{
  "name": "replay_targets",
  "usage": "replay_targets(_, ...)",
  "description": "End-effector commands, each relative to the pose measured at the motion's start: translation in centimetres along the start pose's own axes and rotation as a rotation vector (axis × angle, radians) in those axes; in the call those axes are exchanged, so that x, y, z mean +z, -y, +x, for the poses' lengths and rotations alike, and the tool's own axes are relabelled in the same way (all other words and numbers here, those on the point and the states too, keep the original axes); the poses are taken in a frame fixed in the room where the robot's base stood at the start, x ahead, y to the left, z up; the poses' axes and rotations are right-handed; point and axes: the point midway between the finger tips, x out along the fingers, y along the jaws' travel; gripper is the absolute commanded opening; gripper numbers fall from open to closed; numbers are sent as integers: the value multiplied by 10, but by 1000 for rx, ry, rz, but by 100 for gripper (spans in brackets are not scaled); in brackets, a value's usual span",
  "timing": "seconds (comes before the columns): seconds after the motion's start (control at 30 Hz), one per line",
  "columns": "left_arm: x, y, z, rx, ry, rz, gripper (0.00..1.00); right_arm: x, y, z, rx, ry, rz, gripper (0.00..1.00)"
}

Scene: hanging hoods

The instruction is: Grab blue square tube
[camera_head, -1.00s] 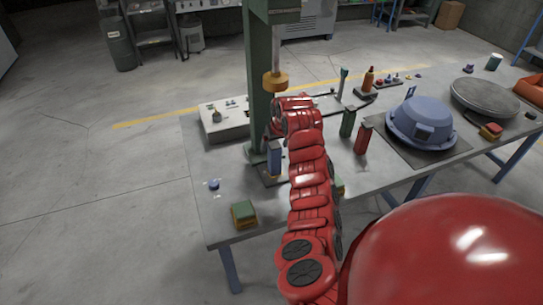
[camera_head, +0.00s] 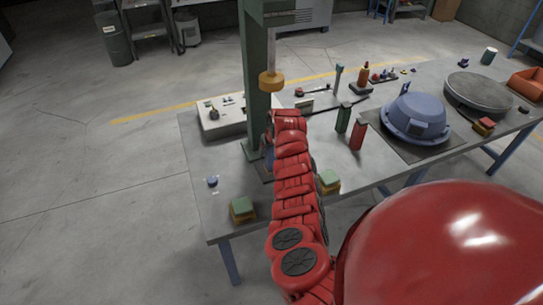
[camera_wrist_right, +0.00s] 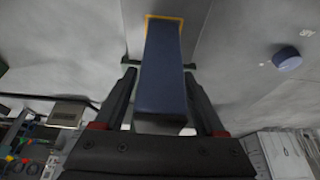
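The blue square tube (camera_wrist_right: 162,72) stands between the two black fingers of my right gripper (camera_wrist_right: 160,76) in the right wrist view. Its near end faces the palm, and its far end meets a yellow-edged base. The fingers are apart, one on each side of the tube, with a narrow gap visible at the left finger. In the head view only a sliver of the blue tube (camera_head: 268,158) shows beside the green post; my red right arm hides the rest and most of the gripper. My left gripper is in neither view.
The green post (camera_head: 258,100) with a yellow cylinder (camera_head: 271,81) stands close to the arm. A control box (camera_head: 222,117), a green-topped block (camera_head: 242,209), a green tube (camera_head: 343,118), a red tube (camera_head: 358,135) and a blue domed part (camera_head: 416,117) are on the table.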

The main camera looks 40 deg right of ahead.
Motion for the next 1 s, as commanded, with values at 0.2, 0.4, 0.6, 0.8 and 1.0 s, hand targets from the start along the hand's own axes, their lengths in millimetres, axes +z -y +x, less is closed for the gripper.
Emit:
replay_targets(0.2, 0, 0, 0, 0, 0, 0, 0, 0, 0, 0, 0, 0, 0, 31)
replay_targets(0.4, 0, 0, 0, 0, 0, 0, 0, 0, 0, 0, 0, 0, 0, 0)
replay_targets(0.6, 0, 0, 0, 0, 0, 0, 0, 0, 0, 0, 0, -1, 0, 0)
replay_targets(0.8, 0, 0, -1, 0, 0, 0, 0, -1, 0, -1, 0, -1, 0, 0)
replay_targets(1.0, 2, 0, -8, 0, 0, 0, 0, -6, -1, -10, 1, -8, -1, 0)
